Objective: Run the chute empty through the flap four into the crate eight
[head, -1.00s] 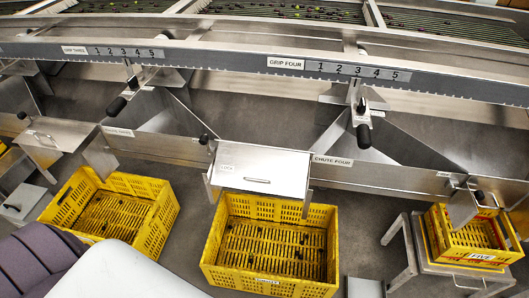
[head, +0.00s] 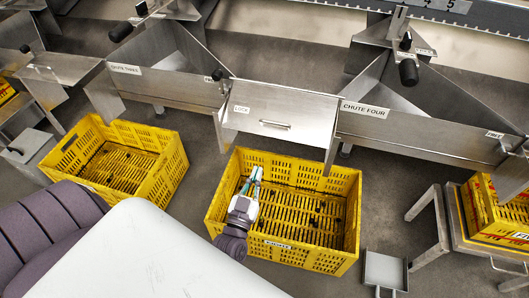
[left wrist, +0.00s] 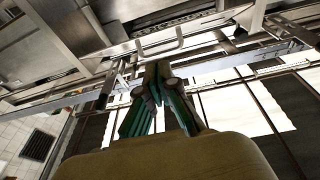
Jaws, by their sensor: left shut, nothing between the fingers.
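Chute four (head: 372,127), a steel V-shaped trough with its name label, is at the right in the head view. A black-knobbed lever (head: 408,72) stands at its top. I cannot tell which part is flap four. A yellow crate (head: 352,240) stands on the floor below a steel cover marked LOCK (head: 280,112); its front label is too small to read surely, and several small dark pieces lie in it. My left gripper (head: 254,175) is shut and empty, over the left part of this crate. Its green fingers (left wrist: 158,100) show in the left wrist view. My right gripper is out of view.
Chute three (head: 150,84) is at the left, with another yellow crate (head: 178,165) below. At the right edge, a yellow crate (head: 488,215) sits on a steel stand (head: 432,205). A grey scoop-like pan (head: 384,270) lies on the floor right of the middle crate.

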